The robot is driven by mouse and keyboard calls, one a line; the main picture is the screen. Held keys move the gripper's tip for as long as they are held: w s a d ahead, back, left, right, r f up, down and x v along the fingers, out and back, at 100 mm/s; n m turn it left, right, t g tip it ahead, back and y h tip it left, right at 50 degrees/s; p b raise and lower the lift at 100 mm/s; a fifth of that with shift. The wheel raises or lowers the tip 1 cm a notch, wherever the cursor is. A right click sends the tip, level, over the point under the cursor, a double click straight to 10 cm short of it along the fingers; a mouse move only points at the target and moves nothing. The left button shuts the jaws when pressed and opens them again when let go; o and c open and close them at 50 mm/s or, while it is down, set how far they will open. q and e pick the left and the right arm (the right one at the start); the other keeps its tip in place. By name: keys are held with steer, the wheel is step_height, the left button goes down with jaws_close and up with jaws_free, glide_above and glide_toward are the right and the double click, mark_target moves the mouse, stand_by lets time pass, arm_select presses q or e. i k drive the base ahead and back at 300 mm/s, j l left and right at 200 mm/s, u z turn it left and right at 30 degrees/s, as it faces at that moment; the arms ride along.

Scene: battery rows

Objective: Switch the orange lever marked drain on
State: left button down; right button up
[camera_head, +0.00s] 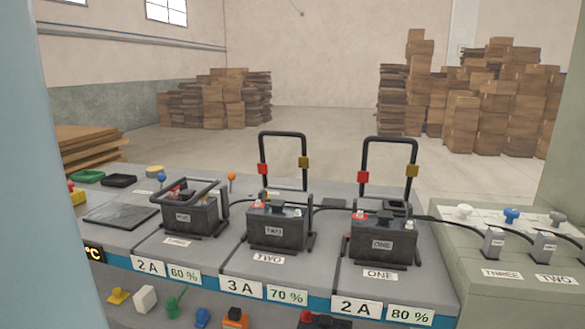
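A small lever with an orange ball knob (231,177) stands upright at the back of the grey bench, just right of the battery with the lowered black handle. I cannot read any drain mark beside it. Another orange item (235,319) sits on the lower front ledge, partly cut off by the bottom edge; its kind is unclear. Neither of my grippers is in view.
Black batteries labelled TWO (278,228) and ONE (382,240) have raised handles; a third battery (188,214) has its handle down. Coloured knobs, including a green one (174,304), line the front ledge. A grey-green cabinet (510,295) with plugs and cables stands right.

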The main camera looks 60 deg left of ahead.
mark_target(232, 176)
steer(key=k+j+z, duration=0.1)
steer(key=k+j, duration=0.65)
steer(key=k+j+z, duration=0.1)
steer(key=k+j, duration=0.55)
steer(key=k, duration=0.3)
